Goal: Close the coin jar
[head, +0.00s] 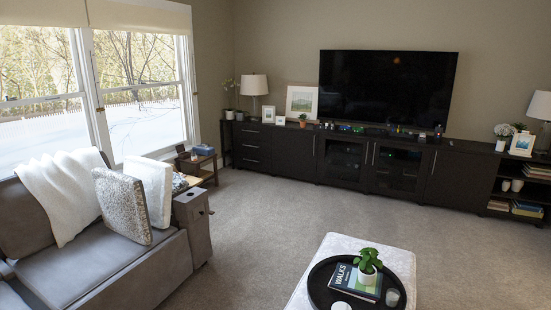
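I cannot clearly pick out a coin jar in the head view. A small pale, glass-like container (392,298) stands at the right of a round dark tray (318,293) on the ottoman; I cannot tell what it holds or whether it has a lid. A small white round item (341,306) is at the tray's front, partly cut off by the frame's bottom edge. Small items on the dark media console (250,147) are too small to identify. Neither of my grippers is in view.
The pale ottoman (402,262) is front right, with a potted plant (369,262) and books (356,284) on the tray. A grey sofa (90,275) and small side table (203,171) stand left. Open carpet (270,215) lies between sofa, ottoman and console.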

